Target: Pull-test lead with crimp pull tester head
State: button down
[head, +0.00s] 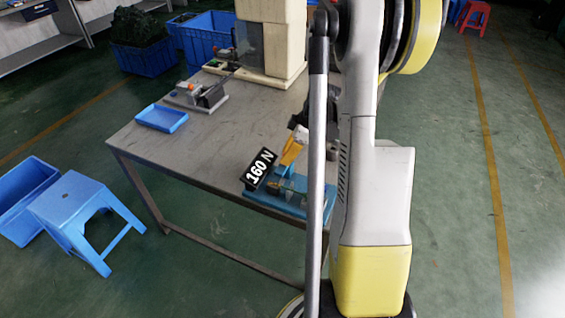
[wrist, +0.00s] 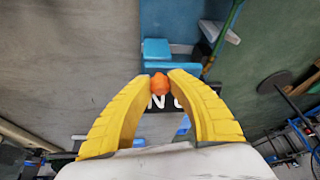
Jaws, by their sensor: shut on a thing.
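The crimp pull tester (head: 262,196) is a blue device at the table's front right corner; its blue body also shows in the wrist view (wrist: 170,68). Its black display (head: 259,169) reads 160 N. My gripper (wrist: 160,76) has its yellow fingers closed around a small orange rounded piece (wrist: 160,86). I cannot tell whether that piece is a knob of the tester or part of the lead. In the head view my gripper (head: 291,150) is just above the tester. A thin green-yellow strand (wrist: 225,40), possibly the lead, runs beside the tester. My arm hides part of the tester.
The grey table (head: 190,150) has a clear middle. A blue tray (head: 161,117), a small fixture (head: 203,95) and a cream machine (head: 270,45) stand farther back. A blue stool (head: 72,200) and blue bin (head: 25,190) are on the floor at left.

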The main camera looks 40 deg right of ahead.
jog(key=shift+d, duration=0.15)
jog(key=c, duration=1.2)
grip_release()
jog(key=shift+w+d, duration=0.15)
jog(key=shift+c, duration=0.2)
jog(key=shift+r, duration=0.1)
jog(key=v, duration=1.1)
jog(key=shift+s+r, duration=0.2)
jog(key=shift+r, duration=0.2)
